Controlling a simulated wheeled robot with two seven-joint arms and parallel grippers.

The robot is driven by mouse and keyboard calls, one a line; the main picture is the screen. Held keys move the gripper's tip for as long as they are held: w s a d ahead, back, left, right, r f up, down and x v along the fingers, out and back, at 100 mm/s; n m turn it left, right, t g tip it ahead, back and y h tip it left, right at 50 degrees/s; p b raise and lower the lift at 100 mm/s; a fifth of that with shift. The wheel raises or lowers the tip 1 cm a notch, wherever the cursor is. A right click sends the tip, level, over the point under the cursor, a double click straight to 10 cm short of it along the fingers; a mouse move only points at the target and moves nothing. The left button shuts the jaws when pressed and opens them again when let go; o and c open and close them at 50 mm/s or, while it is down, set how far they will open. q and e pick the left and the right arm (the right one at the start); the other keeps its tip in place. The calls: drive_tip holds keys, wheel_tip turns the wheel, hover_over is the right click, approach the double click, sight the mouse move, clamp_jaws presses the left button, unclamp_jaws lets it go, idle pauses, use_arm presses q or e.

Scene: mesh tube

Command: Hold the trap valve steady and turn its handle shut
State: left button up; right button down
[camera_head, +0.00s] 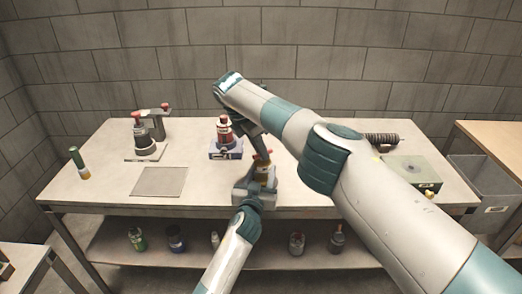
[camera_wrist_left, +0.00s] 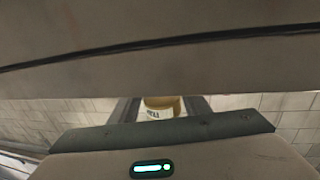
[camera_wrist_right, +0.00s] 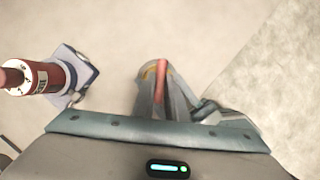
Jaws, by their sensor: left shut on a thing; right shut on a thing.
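The trap valve (camera_head: 263,171) stands near the front middle of the bench, partly covered by my grippers. Its yellowish body (camera_wrist_left: 160,108) shows between the left fingers in the left wrist view, with a pale label on it. My left gripper (camera_head: 250,200) comes from the front and is shut on the valve body. The red handle (camera_wrist_right: 161,82) shows in the right wrist view, between the right fingers. My right gripper (camera_head: 262,152) reaches down from above and is shut on the handle. The exact finger contact is hidden in the head view.
A red bottle (camera_head: 224,130) stands on a blue-and-white block (camera_head: 226,151) left of the valve. Further left are a red-knobbed fixture (camera_head: 146,151), a flat plate (camera_head: 159,181) and a green-capped tube (camera_head: 77,160). A greenish box (camera_head: 414,170) and dark coil (camera_head: 382,139) lie right.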

drive_tip(key=shift+m, duration=0.5)
drive_tip(key=c, duration=1.8)
unclamp_jaws()
drive_tip(key=shift+o, duration=0.2)
drive_tip(key=shift+r, duration=0.2)
drive_tip(key=v, duration=1.1)
drive_tip(key=shift+a+r, duration=0.3)
drive_tip(key=shift+c, duration=0.3)
